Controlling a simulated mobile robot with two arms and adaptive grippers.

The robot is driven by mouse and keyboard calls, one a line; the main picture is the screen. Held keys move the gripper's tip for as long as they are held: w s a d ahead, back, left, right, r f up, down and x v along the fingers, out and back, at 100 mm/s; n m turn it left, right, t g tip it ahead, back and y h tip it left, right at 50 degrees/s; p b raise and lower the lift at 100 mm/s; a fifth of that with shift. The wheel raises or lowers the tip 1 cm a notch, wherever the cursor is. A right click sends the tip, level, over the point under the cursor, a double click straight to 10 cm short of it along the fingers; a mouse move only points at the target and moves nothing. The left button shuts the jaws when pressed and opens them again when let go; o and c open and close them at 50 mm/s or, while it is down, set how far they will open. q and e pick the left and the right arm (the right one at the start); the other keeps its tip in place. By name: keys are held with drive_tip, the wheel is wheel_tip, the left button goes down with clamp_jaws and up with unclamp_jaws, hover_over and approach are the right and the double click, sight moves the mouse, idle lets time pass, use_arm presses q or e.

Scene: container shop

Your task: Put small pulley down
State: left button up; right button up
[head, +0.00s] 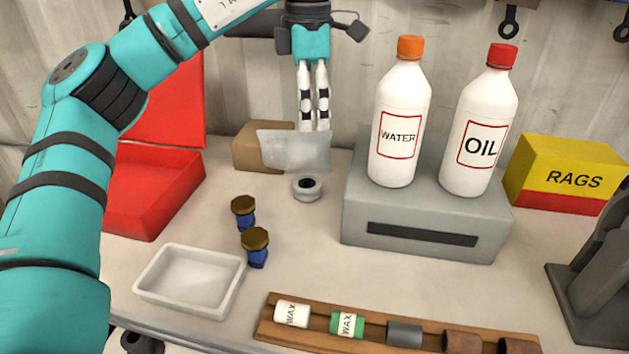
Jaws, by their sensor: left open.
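A small pulley (307,188), a light grey ring with a dark centre, lies on the bench top. My left gripper (314,122) is above and slightly behind it, pointing down. Its two white and black fingers are slightly apart, and the gripper is open. The fingertips are clear of the pulley, close to the upper edge of a pale translucent sheet (297,151). I cannot tell whether they touch that sheet. My right gripper does not show.
A grey box (425,213) carries a water bottle (399,115) and an oil bottle (480,125).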

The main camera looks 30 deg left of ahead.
use_arm(q)
wheel_tip(320, 180, down, 4)
drive_tip(key=p, duration=0.2)
hover_over(307, 186)
drive_tip(key=f, duration=0.5)
drive_tip(key=shift+w+f, duration=0.35)
drive_tip(key=shift+f, duration=0.3)
wheel_tip(307, 186, down, 5)
drive_tip(key=p, duration=0.3)
drive_tip(key=shift+s+a+r, duration=0.1)
drive_tip(key=shift+s, duration=0.05)
drive_tip(key=shift+f, duration=0.35)
drive_tip(key=shift+r, duration=0.1)
drive_tip(key=c, duration=1.2)
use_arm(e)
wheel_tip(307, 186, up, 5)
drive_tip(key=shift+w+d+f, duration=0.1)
